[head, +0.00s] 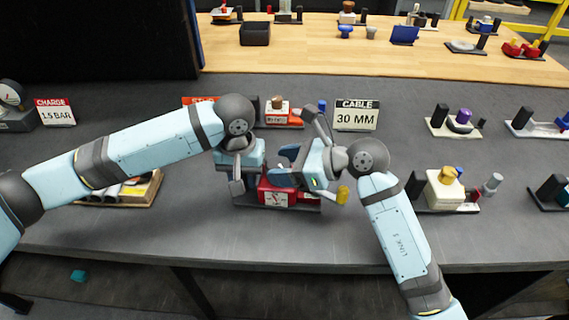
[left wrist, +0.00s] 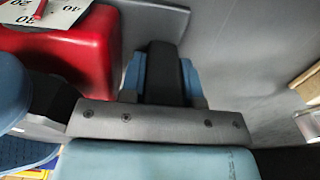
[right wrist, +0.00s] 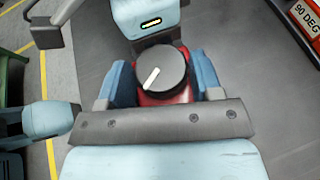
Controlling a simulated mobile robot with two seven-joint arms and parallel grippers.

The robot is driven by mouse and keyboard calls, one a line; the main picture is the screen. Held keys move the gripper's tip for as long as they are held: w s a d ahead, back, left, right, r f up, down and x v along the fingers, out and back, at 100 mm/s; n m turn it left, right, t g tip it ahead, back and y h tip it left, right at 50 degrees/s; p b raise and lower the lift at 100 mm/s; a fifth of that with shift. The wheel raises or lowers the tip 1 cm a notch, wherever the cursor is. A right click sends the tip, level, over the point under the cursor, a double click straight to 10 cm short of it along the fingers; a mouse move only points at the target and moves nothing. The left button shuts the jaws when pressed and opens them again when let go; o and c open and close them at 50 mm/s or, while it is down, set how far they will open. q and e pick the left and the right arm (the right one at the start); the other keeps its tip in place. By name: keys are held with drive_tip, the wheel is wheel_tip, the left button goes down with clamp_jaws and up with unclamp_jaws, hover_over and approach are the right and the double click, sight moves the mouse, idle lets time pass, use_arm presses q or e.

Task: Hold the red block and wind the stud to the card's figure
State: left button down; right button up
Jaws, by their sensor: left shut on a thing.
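The red block (head: 277,197), with a white dial on its front, sits on a dark base at mid-table. It also shows in the left wrist view (left wrist: 75,45), with part of a numbered dial (left wrist: 48,10) and a red needle. My left gripper (head: 240,188) is shut on a dark upright piece (left wrist: 165,75) beside the red block. In the right wrist view, a dark round knob (right wrist: 162,68) with a white pointer line tops a red body. My right gripper (right wrist: 165,85) is open, its fingers on either side of the knob. The red-topped card (right wrist: 305,18) reads 90 DEG.
The CABLE 30 MM card (head: 357,116) and CHARGE 1.5 BAR card (head: 55,112) stand on the dark table. A cream device (head: 444,190) stands to the right. My left arm partly covers the red-topped card in the head view. The table front (head: 150,235) is bare.

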drive_tip(key=c, duration=0.5)
drive_tip(key=shift+o, duration=0.2)
drive_tip(key=shift+s+m+t, duration=0.1)
drive_tip(key=shift+m+t, duration=0.6)
drive_tip(key=shift+t, duration=0.1)
drive_tip(key=o, duration=0.9)
drive_tip(key=shift+o, duration=0.2)
drive_tip(key=v, duration=1.2)
drive_tip(key=shift+r, duration=0.3)
drive_tip(key=shift+s+a, duration=0.15)
